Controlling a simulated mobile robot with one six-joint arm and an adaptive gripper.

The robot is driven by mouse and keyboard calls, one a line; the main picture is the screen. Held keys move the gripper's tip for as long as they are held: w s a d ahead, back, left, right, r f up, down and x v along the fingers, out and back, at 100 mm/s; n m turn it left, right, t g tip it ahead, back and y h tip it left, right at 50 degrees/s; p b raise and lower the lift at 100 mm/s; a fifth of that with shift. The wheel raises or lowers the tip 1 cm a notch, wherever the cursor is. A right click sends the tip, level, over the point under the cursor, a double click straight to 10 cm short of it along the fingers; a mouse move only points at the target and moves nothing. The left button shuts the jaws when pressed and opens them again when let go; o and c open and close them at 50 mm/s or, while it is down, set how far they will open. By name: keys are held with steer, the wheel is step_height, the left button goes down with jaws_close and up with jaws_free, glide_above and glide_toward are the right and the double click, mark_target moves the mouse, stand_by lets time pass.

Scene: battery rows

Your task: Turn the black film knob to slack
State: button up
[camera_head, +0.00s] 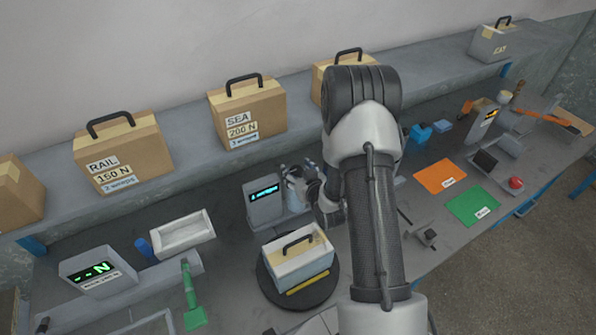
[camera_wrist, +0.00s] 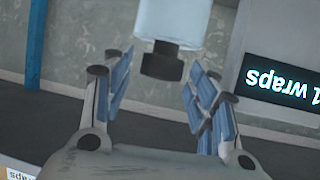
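The black film knob (camera_wrist: 162,62) shows in the wrist view at the end of a pale cylinder (camera_wrist: 172,20). My gripper (camera_wrist: 160,72) is open, with one blue-padded finger on each side of the knob. Gaps show between the knob and both fingers, so I see no contact. In the head view my gripper (camera_head: 308,188) is beside the grey display unit (camera_head: 262,207), at the film holder. The knob cannot be made out there. The display (camera_wrist: 285,85) appears upside down in the wrist view and seems to read "1 wraps".
A battery box (camera_head: 299,266) stands on the black round turntable (camera_head: 270,293) in front of the display unit. Labelled cartons, such as the SEA carton (camera_head: 247,108), line the back shelf. A white tray (camera_head: 183,235) and a force readout (camera_head: 95,273) are at left.

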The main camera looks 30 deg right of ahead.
steer(key=c, duration=0.9)
steer(key=shift+d+n+y, duration=0.1)
steer(key=shift+n+y, duration=0.2)
steer(key=shift+d+n+y+b, duration=0.2)
steer(key=shift+n+y+b, duration=0.35)
steer(key=shift+n+y, duration=0.45)
steer(key=n+y, duration=0.2)
steer(key=y, duration=0.1)
steer(key=shift+w+d+r+g, duration=0.1)
steer(key=shift+d+g, duration=0.1)
steer(key=shift+g, duration=0.1)
steer(key=n+g+y, duration=0.1)
steer(key=n+y, duration=0.1)
steer(key=n+g+y+p, duration=0.1)
steer(key=n+y, duration=0.1)
steer(key=shift+w+d+n+g+y, duration=0.15)
steer(key=shift+n+g+y, duration=0.15)
steer(key=shift+n, duration=0.1)
steer(key=shift+w+n+g+y+b, duration=0.1)
steer(key=shift+n+g+y+b, duration=0.35)
steer(key=shift+n+g+y, duration=0.95)
steer(key=shift+n, duration=0.3)
